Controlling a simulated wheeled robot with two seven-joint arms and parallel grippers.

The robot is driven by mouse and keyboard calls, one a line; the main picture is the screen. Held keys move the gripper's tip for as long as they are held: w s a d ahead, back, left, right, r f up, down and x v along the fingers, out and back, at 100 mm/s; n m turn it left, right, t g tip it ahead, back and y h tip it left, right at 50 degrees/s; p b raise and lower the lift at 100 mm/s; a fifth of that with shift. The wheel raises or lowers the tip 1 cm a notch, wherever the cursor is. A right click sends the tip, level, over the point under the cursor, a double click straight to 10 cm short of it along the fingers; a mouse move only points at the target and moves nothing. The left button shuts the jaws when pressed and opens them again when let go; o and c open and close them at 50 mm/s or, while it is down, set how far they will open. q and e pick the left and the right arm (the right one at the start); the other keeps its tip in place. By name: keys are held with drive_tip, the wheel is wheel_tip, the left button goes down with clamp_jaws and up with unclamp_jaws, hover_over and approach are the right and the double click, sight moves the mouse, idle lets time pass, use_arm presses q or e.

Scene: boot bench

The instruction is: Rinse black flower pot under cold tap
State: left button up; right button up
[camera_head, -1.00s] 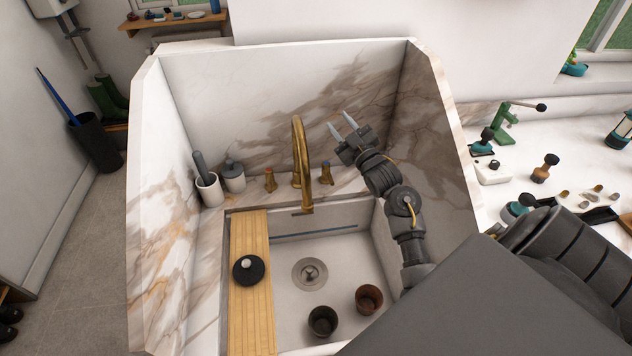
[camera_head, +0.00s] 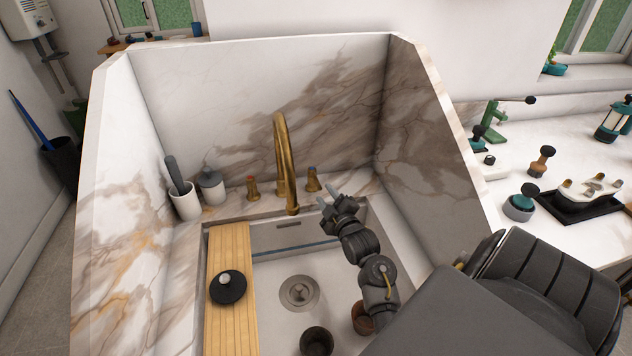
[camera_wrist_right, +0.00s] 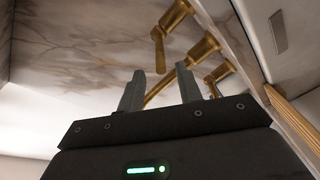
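The black flower pot (camera_head: 316,342) stands in the sink basin, cut by the lower picture edge. A brown pot (camera_head: 362,318) stands to its right, partly hidden by my right arm. The brass tap (camera_head: 284,150) rises behind the basin, with a left handle (camera_head: 252,188) and a right handle (camera_head: 312,180). My right gripper (camera_head: 328,203) is open and empty, just below and right of the right handle in the picture. In the right wrist view its fingers (camera_wrist_right: 160,90) are apart, with brass tap parts (camera_wrist_right: 205,50) beyond them. My left gripper is out of view.
A wooden board (camera_head: 232,255) bearing a black round lid (camera_head: 228,288) spans the basin's left side. A white cup (camera_head: 185,203) and a grey jar (camera_head: 212,188) stand at the back left. Tall marble walls (camera_head: 260,90) surround the sink. The drain (camera_head: 299,292) is clear.

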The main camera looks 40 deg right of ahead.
sight(316, 180)
drive_tip(key=p+x, duration=0.1)
drive_tip(key=x, duration=0.6)
drive_tip(key=shift+w+d+f, duration=0.1)
drive_tip(key=shift+w, duration=0.2)
clamp_jaws()
